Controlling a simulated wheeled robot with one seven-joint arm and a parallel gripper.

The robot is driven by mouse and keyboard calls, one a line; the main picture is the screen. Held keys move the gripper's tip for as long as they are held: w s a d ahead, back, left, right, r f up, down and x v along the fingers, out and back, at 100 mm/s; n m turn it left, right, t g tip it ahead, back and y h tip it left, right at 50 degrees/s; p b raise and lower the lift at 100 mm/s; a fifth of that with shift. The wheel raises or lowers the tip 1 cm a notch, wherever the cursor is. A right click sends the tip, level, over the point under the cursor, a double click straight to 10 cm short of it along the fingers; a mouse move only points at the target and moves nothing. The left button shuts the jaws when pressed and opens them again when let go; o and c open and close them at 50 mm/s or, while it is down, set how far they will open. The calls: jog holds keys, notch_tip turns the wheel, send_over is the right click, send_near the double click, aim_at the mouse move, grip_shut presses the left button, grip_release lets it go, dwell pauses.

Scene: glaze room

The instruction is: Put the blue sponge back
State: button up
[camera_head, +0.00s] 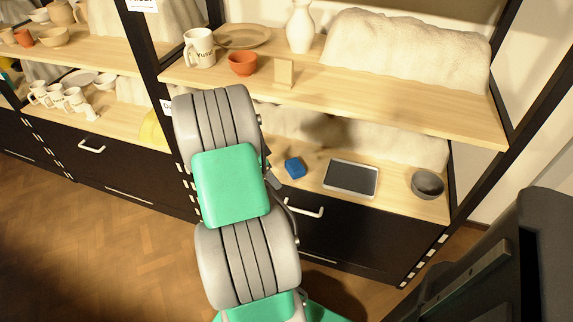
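The blue sponge (294,168) shows over the lower shelf board, just right of my arm and left of a shallow grey tray with a light rim (350,191). I cannot tell whether it rests on the board or is held just above it. My arm covers the middle of the view. Only a small grey part of what looks like my gripper (273,178) shows beside the arm, close to the sponge's left side. Its fingertips are mostly hidden, so I cannot see whether they are open or touch the sponge.
A dark grey bowl (427,185) stands at the lower shelf's right end. The upper shelf holds a "Yusuf" mug (199,48), an orange cup (243,63), a small wooden stand (284,73), a plate and a white vase (300,27). A black drawer with a white handle (305,208) lies below.

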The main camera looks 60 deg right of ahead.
jog(key=w+a+r+n+t, duration=0.1)
jog(key=w+a+r+n, duration=0.35)
jog(key=a, duration=0.35)
jog(key=w+a+r+n+t, duration=0.25)
jog(key=w+a+n, duration=0.2)
jog(key=a, duration=0.45)
jog(key=s+a+r+n+y, duration=0.1)
jog(key=a+r+n, duration=0.1)
jog(key=a+n, duration=0.3)
jog(key=s+a+r+n+t+y, duration=0.1)
jog(key=a+n, duration=0.4)
jog(key=a, duration=0.6)
jog(key=s+a+r+n+y, duration=0.1)
jog(key=s+a+r+n, duration=0.2)
jog(key=a+n, duration=0.3)
jog(key=a, duration=0.3)
jog(key=shift+s+r+t+y, duration=0.2)
jog(key=shift+r+t+y, duration=0.15)
jog(key=shift+r+y, duration=0.05)
jog(key=shift+d, duration=0.1)
jog(key=shift+c, duration=0.2)
